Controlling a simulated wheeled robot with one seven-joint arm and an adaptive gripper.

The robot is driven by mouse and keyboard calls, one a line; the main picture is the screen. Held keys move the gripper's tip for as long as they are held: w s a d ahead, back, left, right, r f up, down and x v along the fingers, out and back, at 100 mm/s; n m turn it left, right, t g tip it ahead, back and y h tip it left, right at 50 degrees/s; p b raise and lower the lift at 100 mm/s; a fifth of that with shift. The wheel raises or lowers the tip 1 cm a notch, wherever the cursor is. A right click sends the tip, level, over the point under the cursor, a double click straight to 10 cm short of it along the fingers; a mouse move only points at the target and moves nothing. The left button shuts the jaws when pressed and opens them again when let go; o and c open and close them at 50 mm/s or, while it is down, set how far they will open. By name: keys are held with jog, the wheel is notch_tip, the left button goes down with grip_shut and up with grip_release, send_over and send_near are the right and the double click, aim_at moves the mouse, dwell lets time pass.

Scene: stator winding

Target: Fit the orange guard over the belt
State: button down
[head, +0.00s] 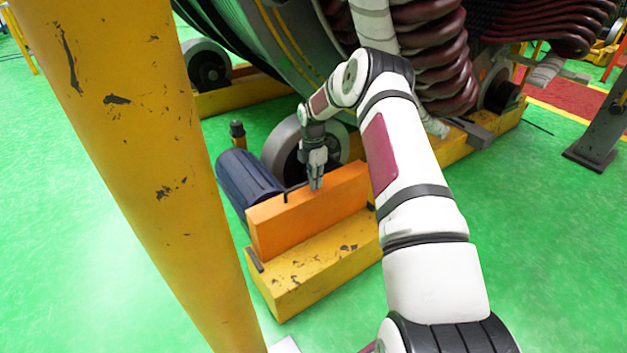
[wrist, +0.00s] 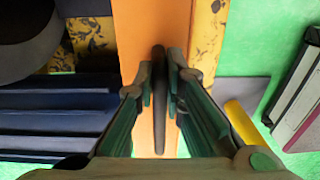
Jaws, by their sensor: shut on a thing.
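The orange guard (head: 290,225) is a long box standing upright along the yellow beam, beside the dark blue motor. It also shows in the wrist view (wrist: 140,30). A dark bar handle (wrist: 159,70) runs along its top. My gripper (head: 316,186) is over the guard's top, pointing down. In the wrist view its two fingers (wrist: 160,90) are closed on the handle from both sides. I cannot tell whether the guard rests on the beam or hangs just clear of it. The belt is not visible.
The dark blue motor (head: 246,180) lies left of the guard. A grey roller wheel (head: 283,150) stands behind it, under the large drum. A thick yellow post (head: 150,160) crosses the left of the head view. The yellow beam (head: 315,270) lies in front; green floor beyond is clear.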

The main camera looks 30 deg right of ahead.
jog(key=shift+f, duration=0.35)
dwell(0.3)
jog(key=c, duration=1.7)
grip_release()
jog(key=shift+o, duration=0.6)
notch_tip(320, 180, up, 12)
jog(key=shift+w, duration=0.2)
